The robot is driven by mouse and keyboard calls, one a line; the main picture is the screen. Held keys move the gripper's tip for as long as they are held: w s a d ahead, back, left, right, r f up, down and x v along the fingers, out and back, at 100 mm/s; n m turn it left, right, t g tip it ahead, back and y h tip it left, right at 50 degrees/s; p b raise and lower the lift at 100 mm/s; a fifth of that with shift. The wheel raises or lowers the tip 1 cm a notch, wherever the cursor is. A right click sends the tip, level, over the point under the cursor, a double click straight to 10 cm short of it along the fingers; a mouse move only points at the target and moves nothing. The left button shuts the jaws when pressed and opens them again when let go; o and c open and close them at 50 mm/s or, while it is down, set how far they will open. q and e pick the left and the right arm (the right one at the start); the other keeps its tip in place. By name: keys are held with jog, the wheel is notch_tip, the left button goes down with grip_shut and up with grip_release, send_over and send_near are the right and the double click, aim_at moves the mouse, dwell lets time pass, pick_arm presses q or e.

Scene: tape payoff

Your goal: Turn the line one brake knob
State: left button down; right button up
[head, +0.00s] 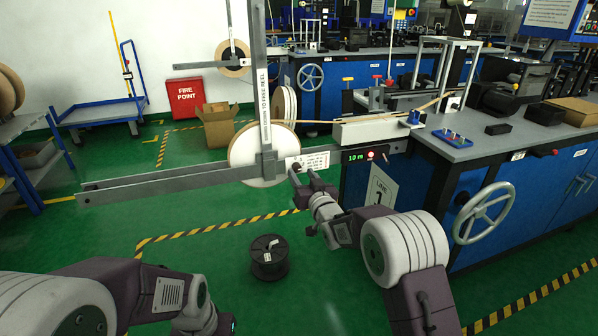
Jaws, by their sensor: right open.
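A small dark knob (296,167) shows by the white label plate (313,161) at the hub end of the line one payoff arm, in front of the large white tape reel (246,166). It is partly hidden by my right gripper (303,178), which is open with its fingertips close to the knob. I cannot tell whether they touch it or stand around it. The "LINE 1" sign (380,192) hangs on the blue bench to the right. My left arm comes in at the bottom left, and its gripper is out of the picture.
A long grey bar (140,184) runs left from the reel. A black spool (269,258) stands on the green floor. A handwheel (484,213) is at the right.

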aim_at(298, 169)
jog(key=shift+x, duration=1.6)
grip_shut()
jog(key=shift+n, duration=0.3)
jog(key=n+b, duration=0.1)
jog(key=n, duration=0.3)
jog(key=shift+f+b, duration=0.1)
jog(key=shift+b, duration=0.2)
jog(key=shift+n+b, duration=0.5)
jog(key=shift+n, duration=1.5)
